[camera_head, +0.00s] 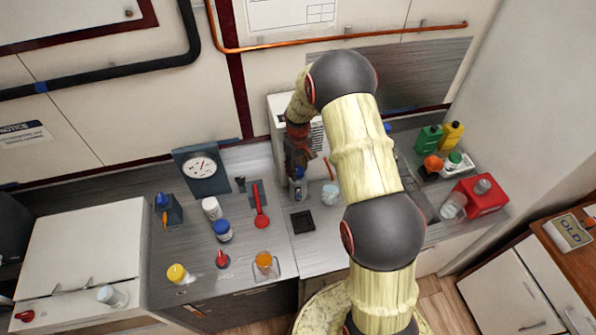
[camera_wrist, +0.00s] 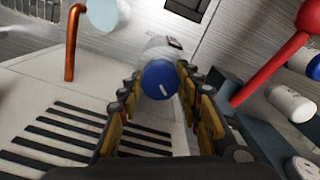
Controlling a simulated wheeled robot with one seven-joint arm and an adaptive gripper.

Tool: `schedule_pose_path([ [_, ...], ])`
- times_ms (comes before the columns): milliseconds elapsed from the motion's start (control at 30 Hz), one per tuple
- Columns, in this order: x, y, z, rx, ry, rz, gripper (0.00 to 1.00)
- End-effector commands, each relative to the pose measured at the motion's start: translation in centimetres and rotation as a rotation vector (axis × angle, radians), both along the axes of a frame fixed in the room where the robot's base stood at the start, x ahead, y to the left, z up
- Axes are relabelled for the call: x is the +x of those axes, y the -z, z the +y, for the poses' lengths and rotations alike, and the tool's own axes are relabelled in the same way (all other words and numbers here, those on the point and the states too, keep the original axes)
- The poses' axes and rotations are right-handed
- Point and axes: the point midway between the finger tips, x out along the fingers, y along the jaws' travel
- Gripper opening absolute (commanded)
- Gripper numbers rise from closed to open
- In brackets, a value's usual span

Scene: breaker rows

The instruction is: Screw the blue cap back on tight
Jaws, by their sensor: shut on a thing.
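The blue cap (camera_wrist: 158,80) has a white mark on its top and sits at the mouth of a pale, clear-looking bottle (camera_wrist: 155,50) in the wrist view. My gripper (camera_wrist: 160,82) has its fingers on both sides of the cap and is shut on it. In the head view my gripper (camera_head: 298,168) points down over the bottle (camera_head: 299,187), which stands on the counter in front of a vented white box. The fingers hide most of the cap there. I cannot tell how tight the cap is.
A copper hook (camera_wrist: 75,42) and a pale cup (camera_head: 330,194) stand close by. A black square tray (camera_head: 303,222) lies in front. A red ladle-shaped tool (camera_head: 261,215) and another blue-capped bottle (camera_head: 222,231) are to the left. A red container (camera_head: 481,196) is at right.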

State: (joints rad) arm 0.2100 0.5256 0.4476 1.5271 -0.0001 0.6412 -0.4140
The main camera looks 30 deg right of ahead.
Motion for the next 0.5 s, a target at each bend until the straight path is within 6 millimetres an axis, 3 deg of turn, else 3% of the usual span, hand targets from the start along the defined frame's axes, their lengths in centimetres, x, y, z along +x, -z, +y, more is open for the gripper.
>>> schedule_pose_path([
  [500,-0.06,0.15,0.03,0.000,0.638,0.001,0.12],
])
